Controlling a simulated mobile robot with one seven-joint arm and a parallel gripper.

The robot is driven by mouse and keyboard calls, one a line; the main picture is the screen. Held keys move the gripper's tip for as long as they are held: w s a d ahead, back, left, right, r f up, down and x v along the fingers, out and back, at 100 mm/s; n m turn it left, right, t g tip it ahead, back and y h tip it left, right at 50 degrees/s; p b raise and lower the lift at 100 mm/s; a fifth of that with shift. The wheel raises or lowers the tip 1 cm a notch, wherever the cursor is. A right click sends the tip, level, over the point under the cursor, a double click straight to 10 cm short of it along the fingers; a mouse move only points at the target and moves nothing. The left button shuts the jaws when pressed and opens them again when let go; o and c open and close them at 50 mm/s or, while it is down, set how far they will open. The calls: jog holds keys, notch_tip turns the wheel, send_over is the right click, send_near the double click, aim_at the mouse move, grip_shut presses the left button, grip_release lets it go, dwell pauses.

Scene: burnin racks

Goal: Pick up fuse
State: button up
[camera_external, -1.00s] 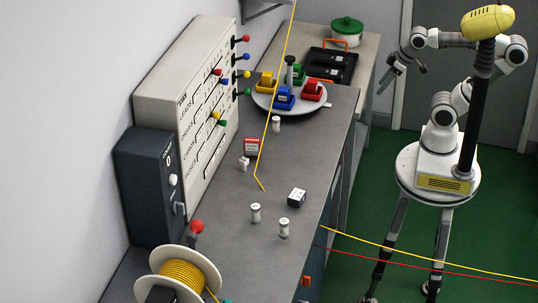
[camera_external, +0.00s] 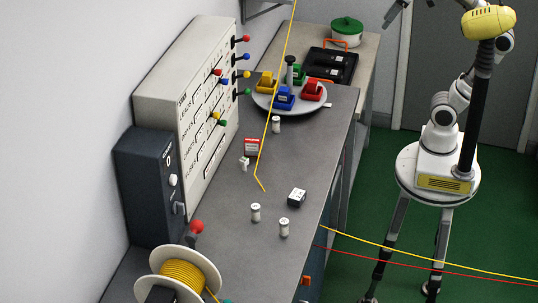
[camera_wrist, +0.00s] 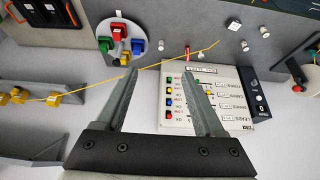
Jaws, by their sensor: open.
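Several small white cylinders that look like fuses stand upright on the grey bench. One fuse (camera_external: 255,212) and another fuse (camera_external: 284,228) stand near the front, and a third fuse (camera_external: 276,124) stands beside the round tray. In the wrist view, two of them, one fuse (camera_wrist: 264,31) and another fuse (camera_wrist: 245,46), show at the upper right, and a third fuse (camera_wrist: 160,45) near the top middle. My gripper (camera_wrist: 158,72) is open and empty, well away from the fuses. In the external view my gripper (camera_external: 393,14) is high at the top edge, partly cut off.
A white panel (camera_external: 184,95) with coloured levers and a dark box (camera_external: 150,185) stand along the wall. A round tray (camera_external: 262,100) holds coloured blocks. A black-and-white block (camera_external: 297,197), a red box (camera_external: 251,147) and a yellow wire (camera_external: 259,165) are on the bench. A cable reel (camera_external: 208,265) stands in front.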

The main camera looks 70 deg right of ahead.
jog(key=w+m+t+y+b, duration=0.4)
jog(key=w+m+y+b, duration=0.3)
jog(key=w+m, duration=1.45)
jog(key=m+t+b, duration=0.2)
jog(key=m+b, duration=0.2)
jog(key=m, duration=0.5)
send_over(268, 133)
jog(key=s+d, duration=0.2)
jog(key=s, duration=0.2)
jog(key=shift+h, duration=0.3)
notch_tip(268, 133, down, 46)
jog(key=shift+s+d+r, duration=0.1)
jog(key=shift+s, duration=0.05)
jog(key=x, duration=0.2)
jog(key=b+x, duration=0.1)
jog(key=x, duration=0.1)
jog(key=shift+d+f, duration=0.1)
jog(key=shift+f, duration=0.35)
jog(key=shift+w+a+f, duration=0.15)
jog(key=shift+w+a, duration=0.1)
jog(key=shift+w, duration=0.4)
grip_shut()
